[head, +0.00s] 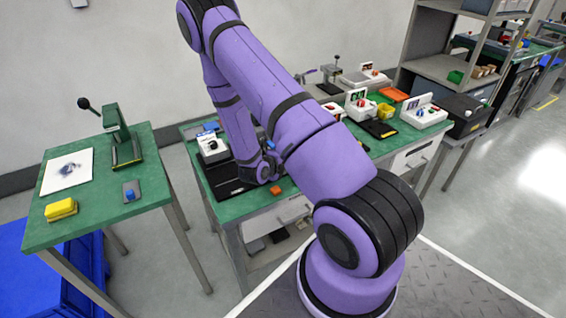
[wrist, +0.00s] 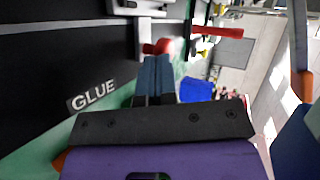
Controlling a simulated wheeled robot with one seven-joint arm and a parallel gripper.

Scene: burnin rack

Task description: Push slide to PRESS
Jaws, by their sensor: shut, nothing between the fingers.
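A dark base (wrist: 50,45) with a white GLUE label (wrist: 93,96) fills the left of the wrist view. A grey bracket-like piece (wrist: 135,8) is at its top edge, with a red knob (wrist: 160,47) beside it. I take this to be the slide, but cannot be sure. My gripper (wrist: 153,62) is shut and empty, its blue-grey fingertips right by the red knob; I cannot tell if they touch. No PRESS label shows. In the head view the black base (head: 228,184) lies on the green bench, and my arm hides the fingertips.
A red bar (wrist: 215,31) juts right near the knob in the wrist view. On the bench (head: 232,210) stand a white unit (head: 212,147) and a small orange block (head: 276,190). The left table (head: 95,215) holds a lever press (head: 120,140) and yellow block (head: 61,209).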

